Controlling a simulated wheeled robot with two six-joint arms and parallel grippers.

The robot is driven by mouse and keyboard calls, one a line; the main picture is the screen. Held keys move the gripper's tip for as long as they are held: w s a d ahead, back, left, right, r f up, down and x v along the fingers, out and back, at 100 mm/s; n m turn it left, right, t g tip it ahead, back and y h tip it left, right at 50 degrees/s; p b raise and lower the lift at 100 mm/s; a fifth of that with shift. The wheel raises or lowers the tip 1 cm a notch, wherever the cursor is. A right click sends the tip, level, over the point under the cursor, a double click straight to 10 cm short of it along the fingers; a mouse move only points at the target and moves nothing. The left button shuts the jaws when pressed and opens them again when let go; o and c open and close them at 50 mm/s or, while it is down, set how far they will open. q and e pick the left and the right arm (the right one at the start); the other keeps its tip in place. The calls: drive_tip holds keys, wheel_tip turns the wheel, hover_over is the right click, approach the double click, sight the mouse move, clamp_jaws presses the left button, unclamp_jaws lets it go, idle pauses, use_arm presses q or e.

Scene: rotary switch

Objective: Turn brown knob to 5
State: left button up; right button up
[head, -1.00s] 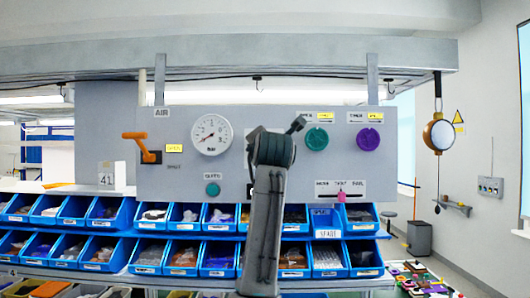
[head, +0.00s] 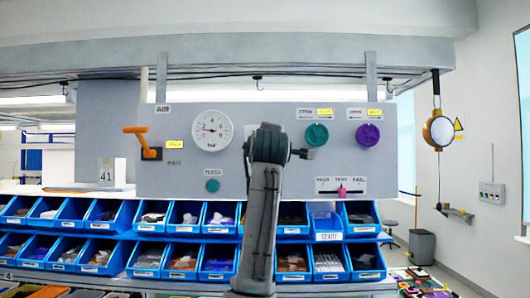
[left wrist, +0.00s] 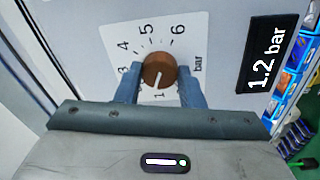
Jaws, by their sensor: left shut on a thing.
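The brown knob (left wrist: 157,68) is in the left wrist view, on a white dial plate (left wrist: 200,40) with numbers around it; 3, 4, 5 and 6 show along the left and top, and a 1 shows below it. A white mark on the knob points down toward the 1. A black display (left wrist: 270,47) beside it reads 1.2 bar. My left gripper (left wrist: 158,76) is shut on the knob, with one blue finger on each side. In the head view my left gripper (head: 268,147) is in front of the panel and hides the knob. My right gripper is in neither view.
The grey panel (head: 235,180) also carries an orange lever (head: 140,142), a round gauge (head: 212,131), a teal knob (head: 316,135), a purple knob (head: 368,135) and a pink slider (head: 342,191). Rows of blue bins (head: 105,215) stand below it.

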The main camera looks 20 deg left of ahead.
use_arm(q)
drive_tip(key=shift+a+f+m+g+h+b, duration=0.1)
drive_tip(key=shift+m+h+b, duration=0.75)
drive_tip(key=shift+m, duration=4.2)
drive_tip(key=shift+a+r+m+g+h+b, duration=0.1)
drive_tip(key=shift+m+b, duration=1.4)
drive_tip(key=shift+m, duration=3.6)
drive_tip(key=shift+a+f+m+g+h+b, duration=0.1)
drive_tip(key=shift+m+h+b, duration=0.75)
drive_tip(key=shift+m, duration=4.2)
drive_tip(key=shift+y+b, duration=0.35)
drive_tip(key=shift+y, duration=0.05)
drive_tip(key=o, duration=1)
